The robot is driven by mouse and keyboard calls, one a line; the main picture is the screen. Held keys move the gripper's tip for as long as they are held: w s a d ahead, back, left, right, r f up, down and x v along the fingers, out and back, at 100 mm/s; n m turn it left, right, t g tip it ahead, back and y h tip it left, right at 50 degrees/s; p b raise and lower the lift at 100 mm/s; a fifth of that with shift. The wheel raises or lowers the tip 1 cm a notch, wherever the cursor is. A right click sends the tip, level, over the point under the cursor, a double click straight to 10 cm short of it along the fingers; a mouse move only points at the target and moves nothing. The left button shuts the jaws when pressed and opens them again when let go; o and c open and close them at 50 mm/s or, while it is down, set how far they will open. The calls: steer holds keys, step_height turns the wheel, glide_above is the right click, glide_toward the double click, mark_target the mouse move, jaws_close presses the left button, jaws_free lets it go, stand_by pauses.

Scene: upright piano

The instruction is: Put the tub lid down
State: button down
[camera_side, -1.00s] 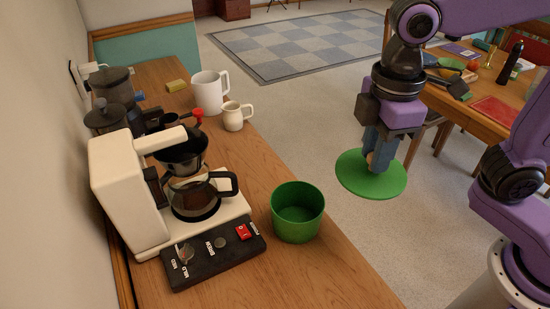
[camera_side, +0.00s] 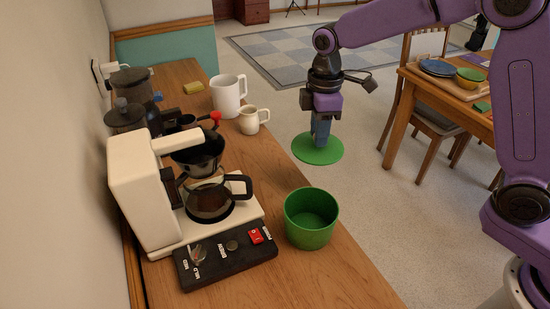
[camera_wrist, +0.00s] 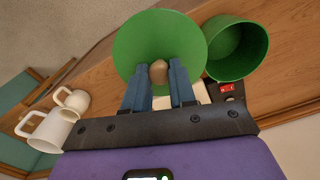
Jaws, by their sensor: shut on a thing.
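The tub lid (camera_side: 318,149) is a flat green disc with a small brown knob (camera_wrist: 158,71). My gripper (camera_side: 320,139) is shut on the knob, and the lid hangs level below the fingers. In the side view it appears by the right edge of the wooden counter, beyond the tub; its exact height is hard to tell. The green tub (camera_side: 311,220) stands open and empty on the counter, in front of the coffee maker's right side. In the wrist view the lid (camera_wrist: 140,38) partly overlaps the tub (camera_wrist: 238,50) at its left rim.
A white coffee maker (camera_side: 139,193) with a glass pot (camera_side: 209,203) stands left of the tub. A big white mug (camera_side: 226,96) and a small cream jug (camera_side: 249,121) stand farther back. The counter (camera_side: 275,165) is bare between jug and tub.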

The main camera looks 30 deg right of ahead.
steer(key=w+a+f, duration=0.1)
steer(key=w+f, duration=0.2)
steer(key=w+a+f, duration=0.2)
steer(key=w+f, duration=0.1)
steer(key=w, duration=0.1)
steer(key=w+a+f, duration=0.1)
steer(key=w+f, duration=0.1)
steer(key=w, duration=0.2)
steer(key=shift+w+a+f, duration=0.15)
steer(key=shift+a+f, duration=0.25)
steer(key=shift+w+a+f, duration=0.1)
steer(key=shift+w+f, duration=0.15)
steer(key=shift+f, duration=1.6)
steer(key=shift+f, duration=0.15)
steer(key=c, duration=0.9)
jaws_free()
